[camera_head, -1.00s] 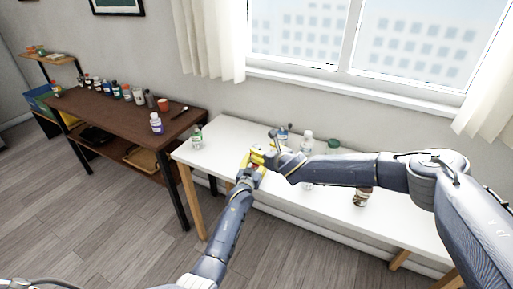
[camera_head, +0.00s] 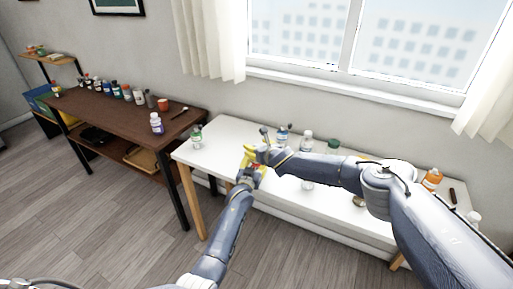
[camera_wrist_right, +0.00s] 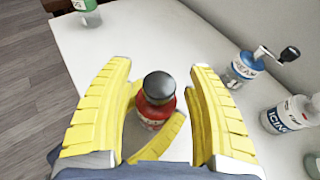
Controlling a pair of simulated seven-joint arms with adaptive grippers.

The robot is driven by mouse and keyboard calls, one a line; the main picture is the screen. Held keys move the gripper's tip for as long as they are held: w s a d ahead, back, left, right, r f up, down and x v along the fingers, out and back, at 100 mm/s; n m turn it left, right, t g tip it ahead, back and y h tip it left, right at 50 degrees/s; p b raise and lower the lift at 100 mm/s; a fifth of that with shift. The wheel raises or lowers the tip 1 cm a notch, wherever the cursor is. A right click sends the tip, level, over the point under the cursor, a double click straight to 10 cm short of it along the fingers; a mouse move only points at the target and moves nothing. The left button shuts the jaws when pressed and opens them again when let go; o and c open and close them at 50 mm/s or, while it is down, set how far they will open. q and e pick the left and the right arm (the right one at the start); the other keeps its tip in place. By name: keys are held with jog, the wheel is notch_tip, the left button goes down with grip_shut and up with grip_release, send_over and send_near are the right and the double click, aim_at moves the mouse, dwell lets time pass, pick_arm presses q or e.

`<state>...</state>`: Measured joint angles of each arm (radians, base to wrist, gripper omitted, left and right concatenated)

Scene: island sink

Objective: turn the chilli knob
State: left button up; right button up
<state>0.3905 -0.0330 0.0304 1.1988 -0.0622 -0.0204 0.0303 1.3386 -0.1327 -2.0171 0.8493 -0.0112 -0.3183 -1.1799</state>
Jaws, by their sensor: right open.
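The chilli bottle is a small red bottle (camera_wrist_right: 154,116) with a dark grey knob (camera_wrist_right: 159,86) on top. In the right wrist view it stands between the two yellow fingers of my right gripper (camera_wrist_right: 161,67), which is open around the knob with a gap on each side. Other yellow fingers, of my left gripper (camera_wrist_right: 162,143), close around the bottle's lower body. In the head view, a bit of red (camera_head: 261,168) shows between my left gripper (camera_head: 250,176) and right gripper (camera_head: 252,154), at the white table's front edge; the knob is hidden there.
The white table (camera_head: 225,140) carries a blue-labelled bottle with a crank (camera_wrist_right: 241,70), an icing bottle (camera_wrist_right: 288,115), a green-capped bottle (camera_head: 196,136) and an orange bottle (camera_head: 432,180). The brown table (camera_head: 110,110) at left holds several bottles. Bare white tabletop surrounds the grippers.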

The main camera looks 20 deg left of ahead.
dwell(0.3)
jog(key=c, duration=1.2)
